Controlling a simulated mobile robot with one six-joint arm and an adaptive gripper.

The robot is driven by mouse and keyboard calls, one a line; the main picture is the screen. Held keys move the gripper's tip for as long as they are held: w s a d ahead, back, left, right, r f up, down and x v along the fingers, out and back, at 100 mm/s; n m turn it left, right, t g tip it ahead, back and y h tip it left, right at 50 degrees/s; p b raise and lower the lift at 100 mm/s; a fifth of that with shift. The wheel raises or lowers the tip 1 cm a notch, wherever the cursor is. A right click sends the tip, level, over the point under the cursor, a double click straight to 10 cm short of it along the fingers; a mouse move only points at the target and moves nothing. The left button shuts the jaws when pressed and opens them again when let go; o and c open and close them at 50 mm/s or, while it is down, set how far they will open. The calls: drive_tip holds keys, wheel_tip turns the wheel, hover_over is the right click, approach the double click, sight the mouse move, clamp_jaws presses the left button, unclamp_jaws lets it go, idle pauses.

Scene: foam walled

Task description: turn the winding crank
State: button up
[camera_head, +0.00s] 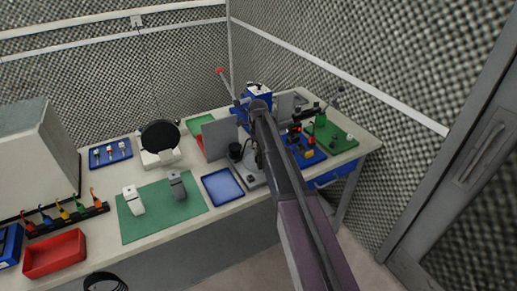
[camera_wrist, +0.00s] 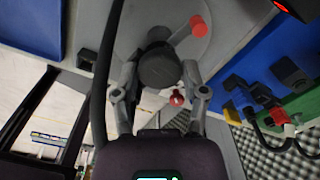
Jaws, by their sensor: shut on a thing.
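The winding crank shows in the wrist view as a grey arm on a pale round plate (camera_wrist: 180,30). A red cap (camera_wrist: 198,25) is at its upper right end, and a dark round knob (camera_wrist: 158,68) is at its near end. My gripper (camera_wrist: 160,72) has its two fingers on either side of the dark knob and is shut on it. In the head view my gripper (camera_head: 257,104) is at the blue box (camera_head: 259,91) at the back of the bench. My arm and gripper hide most of the crank there.
The bench (camera_head: 228,208) carries a green mat (camera_head: 160,222), a blue tray (camera_head: 222,187), a red bin (camera_head: 54,254) and a green board (camera_head: 334,137). A thin rod with a red tip (camera_head: 219,70) rises left of my gripper. Foam walls stand close behind.

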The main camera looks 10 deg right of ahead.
drive_tip(key=shift+s+m, duration=0.1)
drive_tip(key=shift+m, duration=1)
drive_tip(key=shift+m, duration=0.5)
drive_tip(key=o, duration=1.1)
drive_tip(key=shift+o, duration=0.2)
